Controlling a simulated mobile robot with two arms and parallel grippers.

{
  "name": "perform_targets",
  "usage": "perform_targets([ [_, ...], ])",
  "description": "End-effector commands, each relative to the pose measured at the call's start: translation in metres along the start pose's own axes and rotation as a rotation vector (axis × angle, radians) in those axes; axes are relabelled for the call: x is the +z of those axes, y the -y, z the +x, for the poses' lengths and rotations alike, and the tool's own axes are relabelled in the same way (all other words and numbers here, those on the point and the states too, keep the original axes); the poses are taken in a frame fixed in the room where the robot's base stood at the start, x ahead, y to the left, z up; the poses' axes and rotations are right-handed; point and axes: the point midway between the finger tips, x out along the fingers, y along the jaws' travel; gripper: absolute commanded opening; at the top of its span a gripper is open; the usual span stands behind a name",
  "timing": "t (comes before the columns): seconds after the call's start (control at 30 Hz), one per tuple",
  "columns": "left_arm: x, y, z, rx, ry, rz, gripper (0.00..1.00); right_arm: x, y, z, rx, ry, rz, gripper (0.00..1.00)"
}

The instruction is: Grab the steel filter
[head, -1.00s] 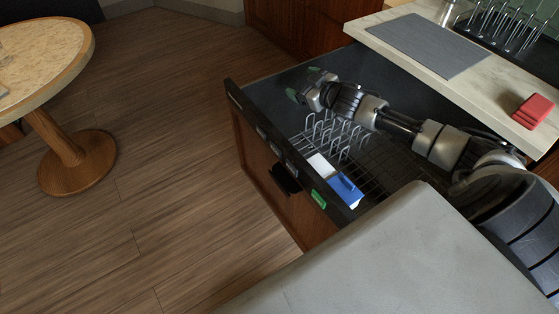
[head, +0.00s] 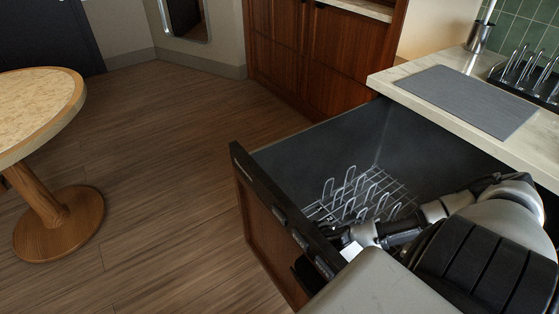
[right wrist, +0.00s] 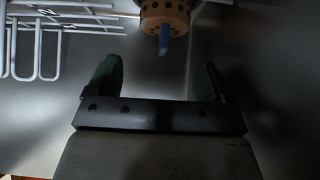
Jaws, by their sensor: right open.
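A tan cylinder with dark holes (right wrist: 165,14) and a blue tab below it shows at the top of the right wrist view. It may be the filter, but I see no clear steel surface on it, and its top is cut off by the frame. My right gripper (right wrist: 160,82) is open and empty, its green fingertips apart, with the cylinder ahead of the gap between them. In the head view my right arm reaches down into the open dishwasher drawer (head: 330,118), and the gripper itself is hidden there. My left gripper is not in view.
A white wire rack (head: 352,192) with upright prongs stands inside the drawer; its wires (right wrist: 62,22) show at the left of the right wrist view. The drawer front (head: 272,200) bounds the left side. A counter with a grey mat (head: 465,100) lies beyond, right.

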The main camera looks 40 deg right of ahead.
Motion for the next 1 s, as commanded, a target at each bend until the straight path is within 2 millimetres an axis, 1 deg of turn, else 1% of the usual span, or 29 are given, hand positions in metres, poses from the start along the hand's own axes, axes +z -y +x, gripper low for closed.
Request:
perform_targets([
  [0.1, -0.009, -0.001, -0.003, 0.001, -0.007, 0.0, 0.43, 0.002, 0.0, 0.012, 0.003, -0.001, 0.005, 0.82],
  [0.27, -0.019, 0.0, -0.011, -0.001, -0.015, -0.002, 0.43, 0.0, 0.001, 0.026, 0.001, -0.001, 0.005, 0.82],
  [0.5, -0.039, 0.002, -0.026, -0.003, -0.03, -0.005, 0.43, -0.002, 0.004, 0.059, 0.001, -0.002, 0.005, 0.82],
  [0.6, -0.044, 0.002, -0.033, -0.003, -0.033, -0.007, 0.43, -0.002, 0.004, 0.068, 0.001, -0.001, 0.003, 0.82],
  [0.7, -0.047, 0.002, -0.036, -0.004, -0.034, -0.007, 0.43, -0.003, 0.004, 0.072, 0.001, 0.0, 0.003, 0.82],
  [0.9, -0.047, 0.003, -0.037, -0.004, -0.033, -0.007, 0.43, -0.003, 0.004, 0.072, 0.0, 0.0, 0.003, 0.82],
  [0.97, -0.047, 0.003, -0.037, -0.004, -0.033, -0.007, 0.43, -0.003, 0.004, 0.072, 0.0, 0.0, 0.003, 0.73],
  [1.0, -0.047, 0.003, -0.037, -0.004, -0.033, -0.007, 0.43, -0.003, 0.004, 0.072, 0.0, 0.0, 0.003, 0.67],
])
